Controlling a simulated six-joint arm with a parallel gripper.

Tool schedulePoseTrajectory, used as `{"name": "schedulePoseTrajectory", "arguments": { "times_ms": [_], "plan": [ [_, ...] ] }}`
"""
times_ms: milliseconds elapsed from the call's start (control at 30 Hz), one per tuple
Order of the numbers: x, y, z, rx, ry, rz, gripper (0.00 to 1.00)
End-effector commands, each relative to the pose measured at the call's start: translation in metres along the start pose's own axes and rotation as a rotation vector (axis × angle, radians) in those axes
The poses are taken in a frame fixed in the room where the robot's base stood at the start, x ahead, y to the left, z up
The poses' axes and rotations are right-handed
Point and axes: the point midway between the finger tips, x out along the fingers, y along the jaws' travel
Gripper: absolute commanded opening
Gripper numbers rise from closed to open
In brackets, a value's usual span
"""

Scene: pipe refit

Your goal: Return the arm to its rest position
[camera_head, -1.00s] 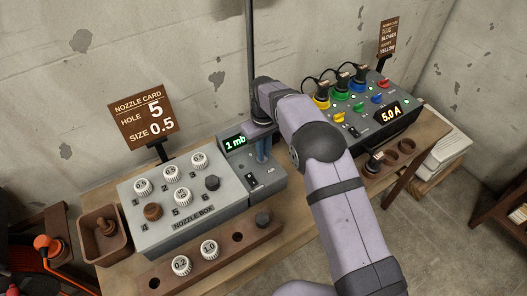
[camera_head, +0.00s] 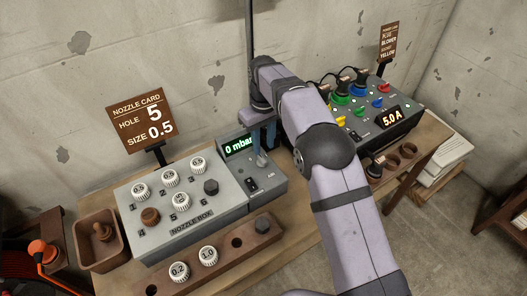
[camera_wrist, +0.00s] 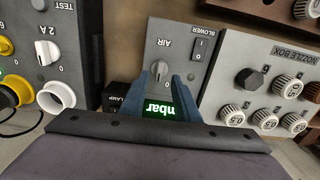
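My arm reaches up from the lower right in the head view, and my gripper (camera_head: 263,146) points down over the blower unit (camera_head: 266,186) with the green display. In the wrist view my gripper (camera_wrist: 161,82) has its two blue fingers apart, with nothing held between them. The grey AIR knob (camera_wrist: 160,68) shows just past the fingertips; I cannot tell how far below them it is. The display (camera_head: 238,146) reads 0 mbar.
The nozzle box (camera_head: 180,215) with several capped holes stands left of the blower. A wooden rack (camera_head: 215,258) lies in front and a wooden tray (camera_head: 82,250) at the left. The electrical box (camera_head: 395,105) with coloured plugs is to the right. A thin dark post (camera_head: 250,40) rises behind my arm.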

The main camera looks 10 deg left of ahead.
Motion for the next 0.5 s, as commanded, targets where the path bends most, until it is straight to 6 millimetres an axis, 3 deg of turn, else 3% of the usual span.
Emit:
{"name": "schedulePoseTrajectory", "arguments": {
  "times_ms": [167, 500],
  "plan": [
    [-0.0099, 0.0000, 0.0001, 0.000, 0.000, 0.000, 0.29],
    [-0.0110, -0.0001, 0.0003, 0.000, 0.000, 0.000, 0.29]
  ]
}}
